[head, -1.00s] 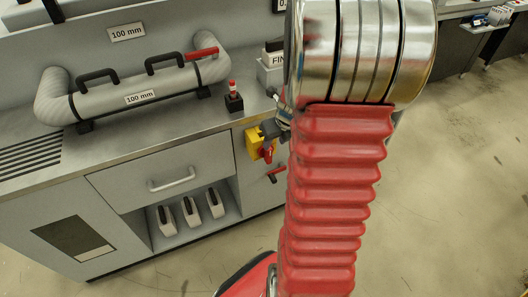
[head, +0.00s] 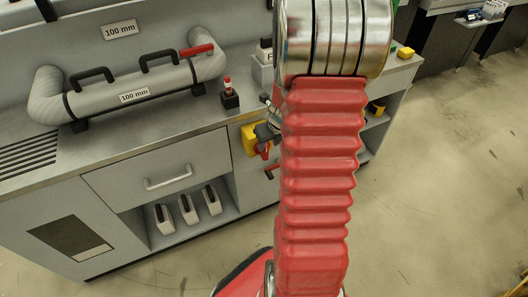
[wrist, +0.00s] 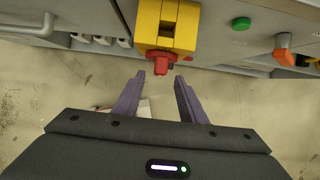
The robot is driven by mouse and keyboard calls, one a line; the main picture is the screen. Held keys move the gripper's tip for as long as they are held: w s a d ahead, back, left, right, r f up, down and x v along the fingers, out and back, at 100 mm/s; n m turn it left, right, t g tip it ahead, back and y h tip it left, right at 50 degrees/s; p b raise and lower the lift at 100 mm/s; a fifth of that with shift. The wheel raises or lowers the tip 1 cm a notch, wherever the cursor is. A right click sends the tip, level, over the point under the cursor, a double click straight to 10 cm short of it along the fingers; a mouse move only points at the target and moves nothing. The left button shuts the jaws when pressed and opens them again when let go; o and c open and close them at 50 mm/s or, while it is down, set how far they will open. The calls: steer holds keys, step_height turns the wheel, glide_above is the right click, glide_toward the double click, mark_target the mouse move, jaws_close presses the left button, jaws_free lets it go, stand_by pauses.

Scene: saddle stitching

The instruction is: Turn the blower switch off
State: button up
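The switch is a yellow box (wrist: 168,24) with a red knob (wrist: 160,63) on the bench's front face. The box also shows in the head view (head: 249,139), partly hidden by my arm. My gripper (wrist: 160,76) is open, with two purple fingers pointing at the knob. In the wrist view the knob appears just beyond the fingertips, in line with the gap between them. I see no contact. The knob's on or off position cannot be told. In the head view my gripper is mostly hidden behind the arm.
A green button (wrist: 241,24) and an orange-red lever (wrist: 283,46) are to the right of the switch. A drawer handle (head: 169,178) is to its left. A red-topped device (head: 229,94) and a grey duct (head: 140,82) stand on the bench. Floor at right is open.

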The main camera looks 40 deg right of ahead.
mark_target(265, 151)
steer(key=shift+x, duration=4.35)
steer(key=shift+c, duration=0.5)
jaws_close()
